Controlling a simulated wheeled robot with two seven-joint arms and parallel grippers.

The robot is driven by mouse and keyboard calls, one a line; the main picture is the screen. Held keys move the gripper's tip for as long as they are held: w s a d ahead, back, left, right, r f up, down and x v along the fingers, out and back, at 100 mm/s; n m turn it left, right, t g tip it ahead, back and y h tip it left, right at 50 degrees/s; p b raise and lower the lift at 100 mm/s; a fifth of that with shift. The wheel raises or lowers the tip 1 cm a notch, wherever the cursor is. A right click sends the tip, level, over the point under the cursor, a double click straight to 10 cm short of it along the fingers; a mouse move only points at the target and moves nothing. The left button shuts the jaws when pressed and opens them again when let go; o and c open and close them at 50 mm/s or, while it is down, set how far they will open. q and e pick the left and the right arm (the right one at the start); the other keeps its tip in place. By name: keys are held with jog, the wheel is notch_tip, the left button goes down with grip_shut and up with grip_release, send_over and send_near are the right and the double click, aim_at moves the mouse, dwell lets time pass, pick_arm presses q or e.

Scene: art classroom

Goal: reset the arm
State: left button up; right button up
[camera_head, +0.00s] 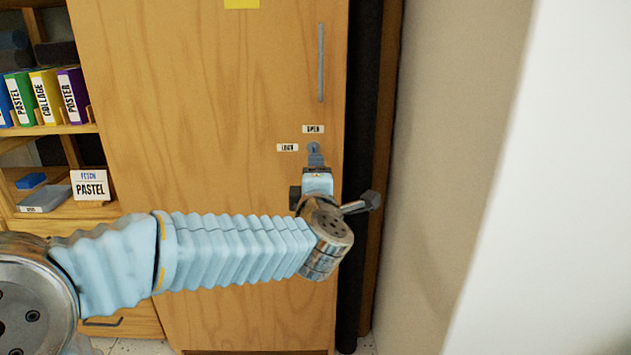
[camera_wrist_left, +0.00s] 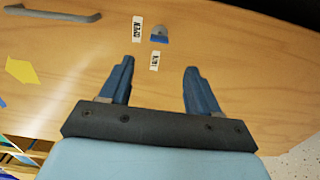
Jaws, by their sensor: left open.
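My left arm reaches in from the left in the head view. Its gripper (camera_head: 315,158) is in front of the wooden cabinet door (camera_head: 220,110), just below a small grey-blue lock (camera_head: 314,147). In the left wrist view the two blue fingers of the left gripper (camera_wrist_left: 160,85) are apart with nothing between them. The lock (camera_wrist_left: 158,33) shows ahead of the fingertips, apart from them. Small labels are stuck near the lock; one reads OPEN (camera_head: 313,129) and one seems to read LOCK (camera_head: 287,148). My right gripper is not in view.
A vertical grey handle (camera_head: 320,62) is on the door above the lock. Shelves at the left hold coloured boxes (camera_head: 45,95) and a PASTEL card (camera_head: 90,185). A dark vertical strip (camera_head: 360,110) and a pale wall (camera_head: 450,130) stand close on the right.

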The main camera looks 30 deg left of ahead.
pick_arm(q)
jog(key=shift+s+d, duration=0.1)
jog(key=shift+s, duration=0.15)
dwell(0.3)
jog(key=w+d+f+m+g+h, duration=0.1)
jog(key=w+d+f+m+h, duration=0.2)
jog(key=f, duration=0.7)
jog(key=d+f+m+g+h, duration=0.1)
jog(key=d+f+m+h, duration=0.3)
jog(key=f, duration=0.6)
jog(key=w+d+f+m+g+h, duration=0.25)
jog(key=f+m, duration=0.25)
jog(key=f, duration=0.6)
jog(key=s+d+f+m+g+h, duration=0.1)
jog(key=s+d+f+m+g, duration=0.15)
jog(key=s+f, duration=0.5)
jog(key=s+d+f+m+g+h, duration=0.15)
jog(key=s+d+f+m, duration=0.25)
jog(key=f, duration=0.6)
jog(key=s+d+f+m+g+h, duration=0.1)
jog(key=s+f+m+g, duration=0.1)
jog(key=s, duration=0.5)
jog(key=s+d+f+m+g, duration=0.2)
jog(key=s+f+g, duration=0.2)
jog(key=s+f, duration=0.2)
jog(key=shift+s+d+f+h, duration=0.25)
jog(key=shift+s+f+h, duration=0.15)
jog(key=shift+s, duration=0.1)
jog(key=shift+c, duration=0.4)
